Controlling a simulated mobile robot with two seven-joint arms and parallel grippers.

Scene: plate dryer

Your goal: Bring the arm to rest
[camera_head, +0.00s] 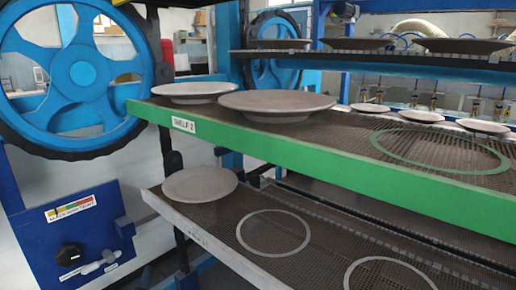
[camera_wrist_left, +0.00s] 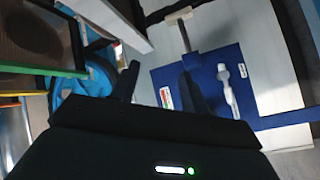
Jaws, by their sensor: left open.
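My left gripper (camera_wrist_left: 160,70) shows in the left wrist view, with its two dark fingers apart and nothing visible between them. Beyond it in that view is a blue control panel (camera_wrist_left: 240,58) with a white handle (camera_wrist_left: 229,88). I cannot make out the left gripper in the head view. My right gripper is in neither view. In the head view, a large grey-brown plate (camera_head: 277,103) and a paler plate (camera_head: 195,90) rest on the green-edged shelf (camera_head: 330,173) labelled shelf 2. Another plate (camera_head: 200,184) lies on the lower shelf (camera_head: 215,246).
The upper rack (camera_head: 400,58) holds several plates. An empty ring marking (camera_head: 440,151) lies on shelf 2; two more are on the lower shelf.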

